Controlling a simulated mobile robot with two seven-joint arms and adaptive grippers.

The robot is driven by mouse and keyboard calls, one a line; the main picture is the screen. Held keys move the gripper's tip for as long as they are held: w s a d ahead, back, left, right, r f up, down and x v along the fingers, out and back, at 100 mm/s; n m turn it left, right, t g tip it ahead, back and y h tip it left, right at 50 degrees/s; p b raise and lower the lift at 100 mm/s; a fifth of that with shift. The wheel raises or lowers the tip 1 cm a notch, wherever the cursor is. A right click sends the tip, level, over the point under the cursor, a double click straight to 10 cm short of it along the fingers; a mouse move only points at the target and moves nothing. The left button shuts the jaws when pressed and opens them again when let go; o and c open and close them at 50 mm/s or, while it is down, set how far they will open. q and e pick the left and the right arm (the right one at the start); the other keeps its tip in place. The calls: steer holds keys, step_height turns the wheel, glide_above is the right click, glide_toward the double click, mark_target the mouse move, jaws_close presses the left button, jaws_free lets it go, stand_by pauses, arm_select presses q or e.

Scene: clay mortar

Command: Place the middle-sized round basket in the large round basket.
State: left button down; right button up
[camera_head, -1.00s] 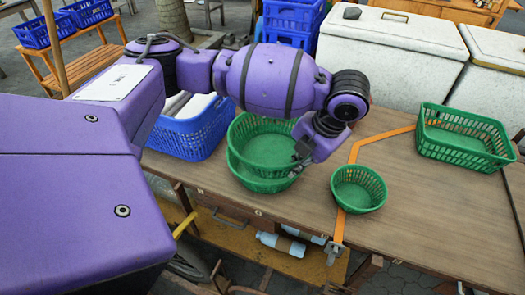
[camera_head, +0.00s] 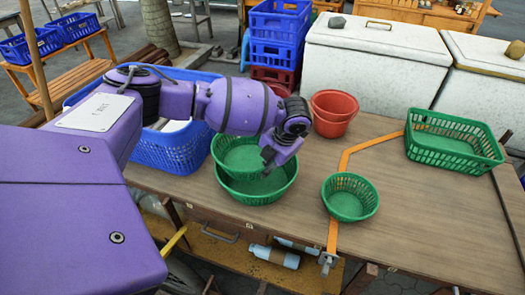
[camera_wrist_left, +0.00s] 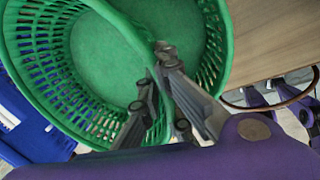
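The large round basket (camera_head: 284,186) is green and stands upright on the table. The middle-sized round basket (camera_head: 222,148), also green, sits low inside its opening, tilted and toward its left side. My left gripper (camera_head: 268,158) is at the right rim of the middle-sized basket. In the left wrist view its fingers (camera_wrist_left: 155,85) are on both sides of the middle-sized basket's wall (camera_wrist_left: 100,45), shut on it. The large basket (camera_wrist_left: 205,45) shows to the right there. Whether the two baskets' floors touch is hidden. My right gripper is out of view.
A small green round basket (camera_head: 350,199) stands to the right on the table (camera_head: 420,225). A green rectangular basket (camera_head: 455,140) is at the far right. Red buckets (camera_head: 333,112) stand behind. A blue crate (camera_head: 175,155) is close on the left. The table's front right is clear.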

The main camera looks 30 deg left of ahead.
arm_select(q)
steer(key=shift+f, duration=0.6)
steer(key=shift+f, duration=0.1)
steer(key=shift+f, duration=0.5)
steer(key=c, duration=2)
jaws_free()
steer(key=shift+r, duration=0.15)
steer(key=shift+w+r, duration=0.1)
steer(key=shift+r, duration=0.25)
steer(key=v, duration=1.2)
steer(key=shift+r+p, duration=0.2)
steer(key=shift+p, duration=0.1)
